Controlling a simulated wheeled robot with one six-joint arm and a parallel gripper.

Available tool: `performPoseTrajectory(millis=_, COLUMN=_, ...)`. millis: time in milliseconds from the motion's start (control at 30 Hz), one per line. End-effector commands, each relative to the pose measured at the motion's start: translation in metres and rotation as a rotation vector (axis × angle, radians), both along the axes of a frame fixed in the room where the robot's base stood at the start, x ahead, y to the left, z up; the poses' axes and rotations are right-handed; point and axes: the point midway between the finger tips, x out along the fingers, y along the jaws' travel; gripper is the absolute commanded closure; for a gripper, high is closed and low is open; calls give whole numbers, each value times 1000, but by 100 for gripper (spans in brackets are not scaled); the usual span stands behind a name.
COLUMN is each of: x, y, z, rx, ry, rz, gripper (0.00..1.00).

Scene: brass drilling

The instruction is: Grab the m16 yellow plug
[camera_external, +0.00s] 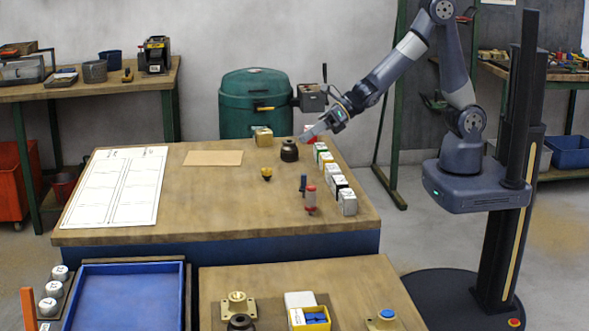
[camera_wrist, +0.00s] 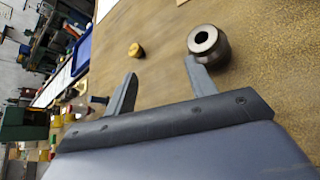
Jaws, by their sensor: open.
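A small yellow plug with a dark lower part (camera_external: 266,173) stands on the wooden table in the external view. A small yellow piece, which looks like the same plug (camera_wrist: 135,50), shows in the wrist view beyond my left finger. I cannot read any size mark on it. My gripper (camera_external: 307,137) is open and empty above the back right of the table, up and right of the plug. In the wrist view my gripper (camera_wrist: 160,69) has its fingers spread, with bare tabletop between them. Neither finger touches the plug.
A dark ring-shaped bushing (camera_external: 289,150) stands close to my gripper; it also shows by my right finger in the wrist view (camera_wrist: 207,45). A brass block (camera_external: 263,137) is behind it. A red plug (camera_external: 310,198) and a row of small boxes (camera_external: 337,184) stand on the right.

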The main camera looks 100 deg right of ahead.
Motion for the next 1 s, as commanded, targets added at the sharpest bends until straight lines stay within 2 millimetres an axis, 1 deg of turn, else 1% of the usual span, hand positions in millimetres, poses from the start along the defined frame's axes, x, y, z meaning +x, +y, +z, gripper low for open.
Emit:
performPoseTrajectory(millis=33, x=8, y=8, z=-6, rx=-61, ry=-37, rz=76, gripper=47)
performPoseTrajectory(millis=100, x=18, y=19, z=-11, rx=-146, ry=-97, rz=178, gripper=47)
performPoseTrajectory(millis=200, x=27, y=31, z=-15, rx=-242, ry=-174, rz=294, gripper=47)
performPoseTrajectory(millis=333, x=33, y=41, z=-19, rx=-318, ry=-238, rz=383, gripper=47)
performPoseTrajectory(millis=467, x=38, y=47, z=-21, rx=-346, ry=-263, rz=415, gripper=47)
performPoseTrajectory(millis=800, x=74, y=65, z=-37, rx=-347, ry=-261, rz=414, gripper=47)
performPoseTrajectory(millis=1000, x=84, y=69, z=-43, rx=-347, ry=-263, rz=412, gripper=47)
